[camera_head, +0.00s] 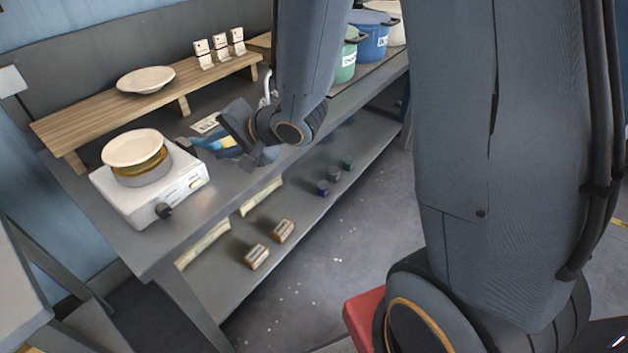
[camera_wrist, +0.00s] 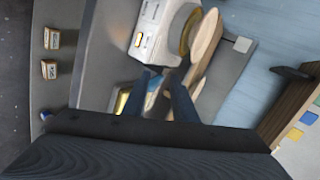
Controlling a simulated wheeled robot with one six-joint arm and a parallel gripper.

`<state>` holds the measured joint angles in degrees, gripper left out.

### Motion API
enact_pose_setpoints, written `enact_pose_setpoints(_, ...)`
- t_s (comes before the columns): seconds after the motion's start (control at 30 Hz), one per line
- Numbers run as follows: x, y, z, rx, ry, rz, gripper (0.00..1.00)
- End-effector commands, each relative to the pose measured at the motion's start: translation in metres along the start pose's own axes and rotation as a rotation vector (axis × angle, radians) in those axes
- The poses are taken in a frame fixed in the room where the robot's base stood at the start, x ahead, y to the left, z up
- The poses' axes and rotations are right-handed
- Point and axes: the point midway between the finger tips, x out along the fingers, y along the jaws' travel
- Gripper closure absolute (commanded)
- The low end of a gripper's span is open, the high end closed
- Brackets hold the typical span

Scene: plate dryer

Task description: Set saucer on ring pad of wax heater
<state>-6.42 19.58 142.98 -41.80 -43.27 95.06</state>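The wax heater (camera_head: 150,199) is a white box with a dark knob, at the left end of the grey bench. A cream saucer (camera_head: 133,147) sits on top of its round yellow-brown ring pad (camera_head: 141,176), looking roughly level. In the wrist view the heater (camera_wrist: 147,28), ring pad (camera_wrist: 187,32) and saucer (camera_wrist: 204,36) show at the top. My gripper (camera_wrist: 160,73) is open, with its fingers apart and nothing held between them. It is to the right of the heater, apart from the saucer. Its fingertips are hard to make out in the head view.
A second cream dish (camera_head: 146,80) rests on the wooden riser (camera_head: 95,113), with several small white holders (camera_head: 221,47) beside it. A blue item (camera_head: 213,144) lies by my gripper. Labelled pots (camera_head: 371,42) stand farther right. Small boxes (camera_head: 257,257) sit on the lower shelf.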

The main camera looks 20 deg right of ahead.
Motion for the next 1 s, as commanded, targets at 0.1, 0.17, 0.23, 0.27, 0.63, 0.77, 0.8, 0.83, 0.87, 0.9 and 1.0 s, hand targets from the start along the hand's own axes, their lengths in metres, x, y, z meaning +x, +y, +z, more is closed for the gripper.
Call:
enact_pose_setpoints(0.1, -0.024, 0.034, -0.038, -0.194, 0.113, 0.193, 0.75)
enact_pose_setpoints(0.17, -0.040, 0.053, -0.051, -0.284, 0.135, 0.303, 0.75)
enact_pose_setpoints(0.23, -0.061, 0.075, -0.060, -0.377, 0.131, 0.431, 0.75)
enact_pose_setpoints(0.27, -0.071, 0.084, -0.062, -0.412, 0.119, 0.485, 0.75)
enact_pose_setpoints(0.63, -0.174, 0.150, -0.018, -0.676, -0.304, 0.841, 0.75)
enact_pose_setpoints(0.77, -0.187, 0.154, -0.004, -0.702, -0.395, 0.847, 0.75)
enact_pose_setpoints(0.8, -0.189, 0.154, -0.002, -0.707, -0.408, 0.847, 0.75)
enact_pose_setpoints(0.83, -0.189, 0.154, -0.001, -0.708, -0.415, 0.847, 0.75)
enact_pose_setpoints(0.87, -0.190, 0.154, 0.000, -0.710, -0.419, 0.847, 0.75)
enact_pose_setpoints(0.9, -0.190, 0.154, 0.000, -0.711, -0.421, 0.847, 0.75)
enact_pose_setpoints(1.0, -0.190, 0.154, 0.000, -0.712, -0.420, 0.847, 0.75)
